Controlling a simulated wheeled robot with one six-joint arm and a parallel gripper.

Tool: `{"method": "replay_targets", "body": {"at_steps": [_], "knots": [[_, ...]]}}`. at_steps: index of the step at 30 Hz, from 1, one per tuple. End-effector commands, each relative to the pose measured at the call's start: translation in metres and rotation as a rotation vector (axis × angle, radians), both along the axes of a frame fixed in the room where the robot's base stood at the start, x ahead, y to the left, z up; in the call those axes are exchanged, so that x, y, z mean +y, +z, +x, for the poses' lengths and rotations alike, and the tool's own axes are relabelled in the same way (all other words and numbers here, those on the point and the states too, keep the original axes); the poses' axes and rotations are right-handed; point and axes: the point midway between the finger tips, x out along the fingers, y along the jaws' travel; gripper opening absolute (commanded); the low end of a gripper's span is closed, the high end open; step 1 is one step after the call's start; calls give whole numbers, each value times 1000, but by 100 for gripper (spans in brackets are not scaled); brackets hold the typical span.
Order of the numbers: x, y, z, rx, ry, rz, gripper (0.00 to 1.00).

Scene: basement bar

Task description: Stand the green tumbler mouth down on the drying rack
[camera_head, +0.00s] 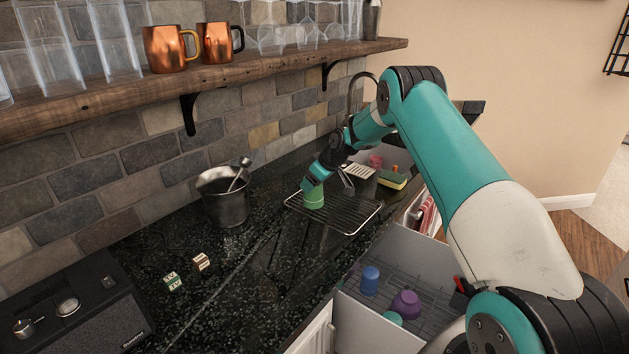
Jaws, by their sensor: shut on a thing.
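The green tumbler (313,200) is at the left end of the wire drying rack (355,231) on the black counter. It looks roughly vertical. I cannot tell which end is its mouth or whether it touches the wires. My gripper (312,187) reaches down from above and is shut on the tumbler's upper part. The fingers are small in this view and partly hidden by the wrist. The rest of the rack's wires are bare.
A metal ice bucket (226,196) with a scoop stands left of the rack. A wooden shelf (240,72) with copper mugs and glasses hangs above. An open dishwasher rack (407,322) at the front holds cups. Behind is a sink caddy (356,170).

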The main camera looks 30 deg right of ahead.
Motion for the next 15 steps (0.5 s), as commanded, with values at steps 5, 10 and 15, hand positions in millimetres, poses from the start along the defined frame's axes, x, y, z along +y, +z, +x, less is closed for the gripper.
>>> {"method": "replay_targets", "body": {"at_steps": [5,10,15], "knots": [[0,1,0,-1,-1,0,35],[0,0,0,-1,-1,0,35],[0,-4,0,-1,-1,0,35]]}}
